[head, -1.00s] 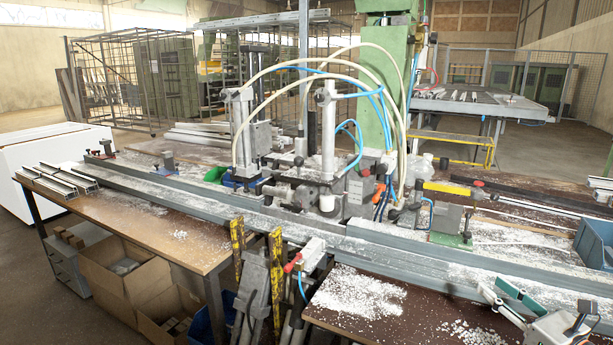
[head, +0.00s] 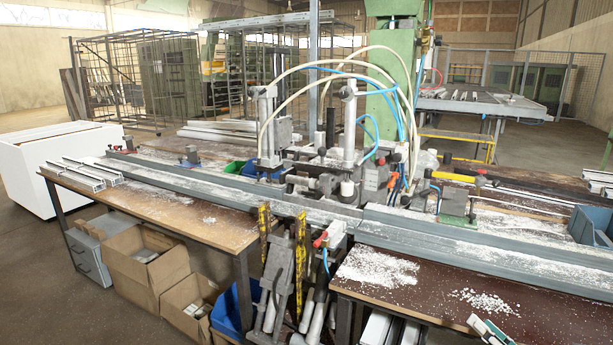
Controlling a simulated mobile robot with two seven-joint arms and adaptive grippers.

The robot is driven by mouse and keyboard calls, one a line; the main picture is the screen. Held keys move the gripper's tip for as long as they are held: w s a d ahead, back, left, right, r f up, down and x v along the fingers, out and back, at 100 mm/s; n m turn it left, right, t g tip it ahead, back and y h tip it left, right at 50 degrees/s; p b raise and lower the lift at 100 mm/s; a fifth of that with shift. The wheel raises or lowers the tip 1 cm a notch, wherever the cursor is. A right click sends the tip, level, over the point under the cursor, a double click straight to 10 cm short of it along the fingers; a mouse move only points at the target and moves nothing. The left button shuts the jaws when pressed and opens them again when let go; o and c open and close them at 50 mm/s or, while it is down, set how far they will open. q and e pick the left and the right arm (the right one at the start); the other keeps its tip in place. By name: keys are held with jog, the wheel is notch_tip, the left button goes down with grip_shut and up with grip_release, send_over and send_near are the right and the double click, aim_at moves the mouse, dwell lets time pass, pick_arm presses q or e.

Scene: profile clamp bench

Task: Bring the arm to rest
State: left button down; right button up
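My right gripper (head: 489,328) shows only by its fingertips, at the bottom edge right of centre in the head view. One pale tip and one green tip show with a small gap between them, and nothing is seen held there. The rest of that gripper and its arm are cut off by the frame. The tips appear in front of the brown bench top (head: 425,290), apart from the clamp machine (head: 345,175). My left gripper is not in view.
A long grey profile rail (head: 450,245) runs across the bench. White chips (head: 380,266) lie on the brown top. Cardboard boxes (head: 145,265) stand under the left table. A blue-grey bin (head: 590,226) sits at the right edge.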

jog(key=s+a+f+m+g+h, duration=0.1)
jog(key=s+a+f+m+g, duration=0.1)
jog(key=s+a+f+m, duration=0.45)
jog(key=s+a+f+m+g, duration=0.1)
jog(key=s+a+f+m, duration=0.25)
jog(key=f+m, duration=0.6)
jog(key=s+a+f+m+g, duration=0.1)
jog(key=s+a+f+m, duration=0.3)
jog(key=a, duration=0.3)
jog(key=s+a+f+m+g, duration=0.2)
jog(key=s+a+f+m, duration=0.2)
jog(key=a+m, duration=0.3)
jog(key=shift+s+a+y, duration=0.15)
jog(key=shift+s+y, duration=0.25)
jog(key=shift+s, duration=0.2)
grip_shut()
jog(key=shift+r, duration=0.1)
